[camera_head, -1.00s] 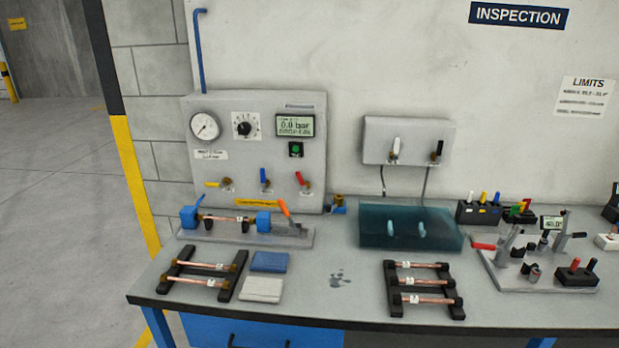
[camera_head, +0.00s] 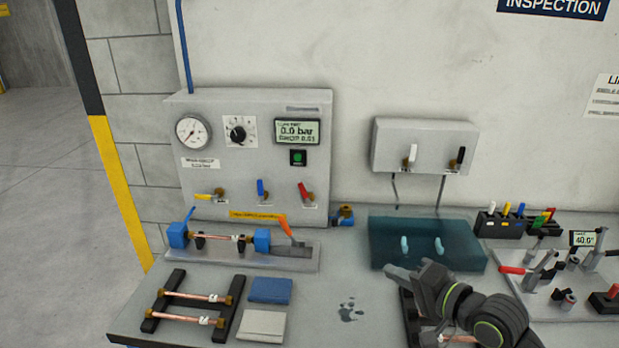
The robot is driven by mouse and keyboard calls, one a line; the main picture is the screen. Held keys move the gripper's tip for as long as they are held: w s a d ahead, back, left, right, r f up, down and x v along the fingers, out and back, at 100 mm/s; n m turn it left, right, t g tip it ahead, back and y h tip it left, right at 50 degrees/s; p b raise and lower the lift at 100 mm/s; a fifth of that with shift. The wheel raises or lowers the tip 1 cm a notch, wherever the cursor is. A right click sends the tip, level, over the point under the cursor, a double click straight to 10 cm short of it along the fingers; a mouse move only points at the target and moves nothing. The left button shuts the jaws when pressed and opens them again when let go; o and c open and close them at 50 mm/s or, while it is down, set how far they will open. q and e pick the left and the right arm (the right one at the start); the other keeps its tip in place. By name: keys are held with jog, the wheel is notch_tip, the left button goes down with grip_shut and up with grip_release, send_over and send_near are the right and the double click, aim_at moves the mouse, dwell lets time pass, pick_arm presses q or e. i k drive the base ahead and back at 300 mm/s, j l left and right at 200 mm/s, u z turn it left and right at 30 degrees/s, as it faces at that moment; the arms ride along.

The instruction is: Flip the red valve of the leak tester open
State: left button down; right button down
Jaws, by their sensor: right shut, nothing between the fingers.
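The leak tester (camera_head: 252,160) is a grey panel box at the back left of the bench, with a gauge, a knob and a screen that reads 0.0 bar. Its red valve (camera_head: 305,191) is the rightmost of three levers along the bottom, tilted with its handle up and to the left. The blue lever stands upright and the yellow one lies sideways. My right gripper (camera_head: 392,272) is shut and empty over the bench, in front of the teal tray, to the right of and below the red valve. My left gripper is not in view.
A clamp fixture (camera_head: 215,240) with a copper tube stands before the tester. A tube rack (camera_head: 195,298), a blue cloth (camera_head: 271,290) and a pale cloth (camera_head: 261,325) lie in front. The teal tray (camera_head: 385,257) is right.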

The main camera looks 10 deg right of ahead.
aim_at(300, 186)
jog(key=i, duration=0.95)
